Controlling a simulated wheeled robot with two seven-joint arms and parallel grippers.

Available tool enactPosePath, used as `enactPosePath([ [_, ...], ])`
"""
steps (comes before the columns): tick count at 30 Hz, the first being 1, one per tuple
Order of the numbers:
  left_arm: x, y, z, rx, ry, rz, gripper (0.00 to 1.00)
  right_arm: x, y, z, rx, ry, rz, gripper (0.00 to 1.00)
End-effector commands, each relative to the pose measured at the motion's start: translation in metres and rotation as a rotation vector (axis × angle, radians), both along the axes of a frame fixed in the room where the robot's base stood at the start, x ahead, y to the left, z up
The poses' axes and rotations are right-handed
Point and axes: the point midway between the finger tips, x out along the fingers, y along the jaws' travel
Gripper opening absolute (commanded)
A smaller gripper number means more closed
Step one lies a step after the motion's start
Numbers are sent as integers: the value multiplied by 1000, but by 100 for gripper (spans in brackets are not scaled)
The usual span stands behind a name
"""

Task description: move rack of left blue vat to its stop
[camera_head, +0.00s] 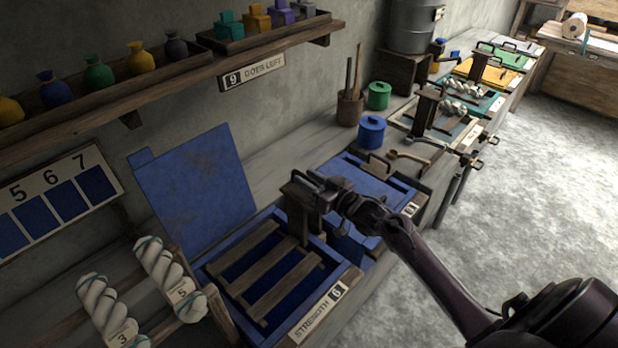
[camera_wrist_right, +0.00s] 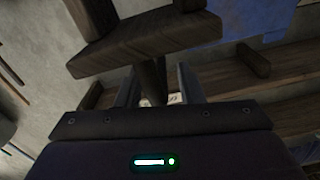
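The left blue vat (camera_head: 345,282) stands open, with its blue lid (camera_head: 195,190) raised against the wall. Its front label reads STRENGTH 6. The rack, with wooden slats (camera_head: 268,283), lies across the vat opening. A wooden upright with a crossbar (camera_head: 302,205) rises at the rack's far right side. My right gripper (camera_head: 318,187) is at the top of that upright. In the right wrist view the fingers (camera_wrist_right: 160,88) stand apart, with a dark post between or just beyond them and a wooden crossbar (camera_wrist_right: 145,42) ahead. Firm contact is not clear. My left gripper is out of view.
A second blue vat with a closed lid (camera_head: 368,182) stands beyond, near a blue pot (camera_head: 371,132). Yarn skeins (camera_head: 165,270) hang at the lower left. A shelf of dye bags (camera_head: 140,58) runs along the wall. The floor (camera_head: 540,190) at right is clear.

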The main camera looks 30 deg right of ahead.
Motion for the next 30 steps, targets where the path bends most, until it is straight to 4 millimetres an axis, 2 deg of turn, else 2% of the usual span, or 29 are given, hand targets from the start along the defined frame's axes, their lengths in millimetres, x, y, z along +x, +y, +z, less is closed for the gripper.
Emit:
enactPosePath([
  [2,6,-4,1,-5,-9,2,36,1,1,0,0,0,0,34],
  [7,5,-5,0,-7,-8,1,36,1,0,0,0,0,0,33],
  [15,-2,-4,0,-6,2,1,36,0,1,0,0,0,0,0],
  [23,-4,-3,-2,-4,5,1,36,0,1,-2,1,1,1,0],
  [26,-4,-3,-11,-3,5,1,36,0,1,-15,2,3,0,0],
  [30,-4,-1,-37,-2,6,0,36,0,1,-53,4,8,1,0],
])
